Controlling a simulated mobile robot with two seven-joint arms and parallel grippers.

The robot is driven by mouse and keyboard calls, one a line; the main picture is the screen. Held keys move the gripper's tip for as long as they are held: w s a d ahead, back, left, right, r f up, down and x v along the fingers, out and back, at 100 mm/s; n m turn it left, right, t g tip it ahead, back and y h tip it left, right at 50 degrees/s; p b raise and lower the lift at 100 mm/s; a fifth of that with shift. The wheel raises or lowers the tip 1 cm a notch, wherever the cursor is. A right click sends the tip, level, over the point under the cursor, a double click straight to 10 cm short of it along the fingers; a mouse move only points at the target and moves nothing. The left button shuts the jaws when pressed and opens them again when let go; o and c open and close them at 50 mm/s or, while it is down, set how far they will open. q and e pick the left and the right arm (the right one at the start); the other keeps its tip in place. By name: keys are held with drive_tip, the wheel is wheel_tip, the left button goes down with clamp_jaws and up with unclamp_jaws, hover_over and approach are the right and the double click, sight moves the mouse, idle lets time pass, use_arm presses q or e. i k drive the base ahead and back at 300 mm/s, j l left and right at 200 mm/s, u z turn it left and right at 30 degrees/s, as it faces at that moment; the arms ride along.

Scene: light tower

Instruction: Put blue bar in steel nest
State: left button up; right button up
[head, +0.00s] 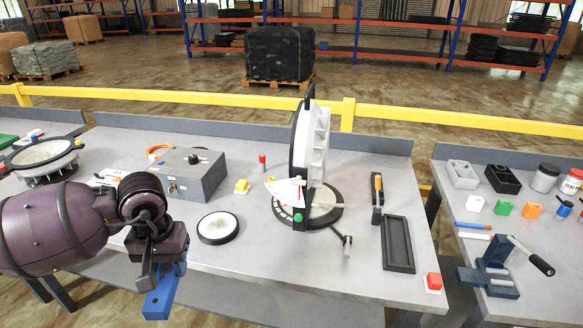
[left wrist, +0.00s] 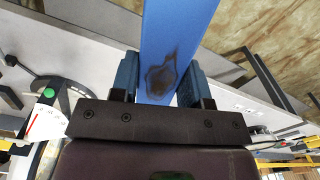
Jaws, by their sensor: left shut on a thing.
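The blue bar (head: 159,303) hangs below my left gripper (head: 164,270) at the front edge of the main bench in the head view. In the left wrist view the blue bar (left wrist: 180,28) runs up between the two blue-padded fingers, which are shut on it; a dark smudge marks its face. A light grey block with recesses (head: 463,175), on the right-hand bench, may be the steel nest; I cannot tell for sure. It is far from my left gripper. My right gripper is not in view.
The main bench holds a round white dish (head: 218,228), a grey control box (head: 186,180), a tall ring-shaped device (head: 306,150) and a dark tray (head: 398,245). A black block (head: 502,179) and a clamp (head: 490,272) stand on the right bench. A gap separates the benches.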

sight(396, 240)
drive_tip(key=z, duration=2.3)
drive_tip(key=i+z, duration=0.2)
drive_tip(key=i, duration=1.35)
